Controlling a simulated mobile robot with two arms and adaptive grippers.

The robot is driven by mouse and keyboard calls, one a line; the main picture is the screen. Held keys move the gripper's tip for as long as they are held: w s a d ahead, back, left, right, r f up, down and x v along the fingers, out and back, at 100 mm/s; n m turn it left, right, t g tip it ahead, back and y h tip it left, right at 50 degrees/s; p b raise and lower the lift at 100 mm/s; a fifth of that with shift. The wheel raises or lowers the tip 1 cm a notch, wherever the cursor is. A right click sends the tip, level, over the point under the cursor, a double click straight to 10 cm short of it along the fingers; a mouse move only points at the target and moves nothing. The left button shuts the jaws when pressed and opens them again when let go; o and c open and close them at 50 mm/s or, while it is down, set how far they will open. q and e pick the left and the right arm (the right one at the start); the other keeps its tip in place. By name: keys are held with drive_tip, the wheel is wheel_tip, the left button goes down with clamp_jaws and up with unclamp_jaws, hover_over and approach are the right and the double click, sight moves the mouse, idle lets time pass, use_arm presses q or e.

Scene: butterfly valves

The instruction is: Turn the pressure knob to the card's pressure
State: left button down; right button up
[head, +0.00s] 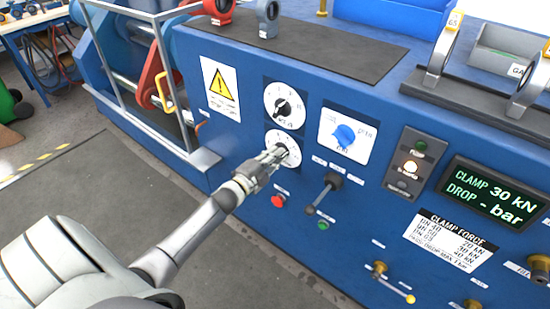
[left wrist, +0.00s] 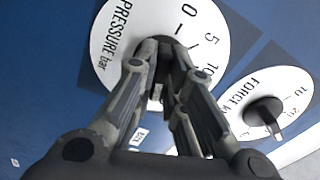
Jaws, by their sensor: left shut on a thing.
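The pressure knob sits at the centre of the white pressure dial (head: 291,139), the lower of two dials on the blue panel. The dial, lettered "PRESSURE bar" with 0, 5 and 10 readable, also shows in the left wrist view (left wrist: 118,28). My left gripper (head: 278,152) is at this dial, its fingers shut on the knob; in the left wrist view the fingers (left wrist: 162,72) hide most of the knob and its pointer. A white card (head: 452,240) headed "CLAMP FORCE" is on the panel at right; I can read no pressure setting on it. My right gripper is not in view.
The force dial (head: 284,104) is just above and shows in the left wrist view (left wrist: 265,110). A blue knob (head: 344,135), a black lever (head: 323,192) and a red button (head: 278,201) are close by. The display (head: 492,195) reads clamp 30 kN, drop "-" bar.

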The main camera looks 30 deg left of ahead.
use_arm(q)
drive_tip(key=shift+f+m+b, duration=0.1)
drive_tip(key=shift+m+b, duration=0.35)
drive_tip(key=shift+m, duration=1.05)
drive_tip(key=c, duration=1.5)
unclamp_jaws()
drive_tip(key=shift+s, duration=0.1)
drive_tip(key=s, duration=1.1)
drive_tip(key=shift+s+a, duration=0.4)
drive_tip(key=shift+a, duration=0.05)
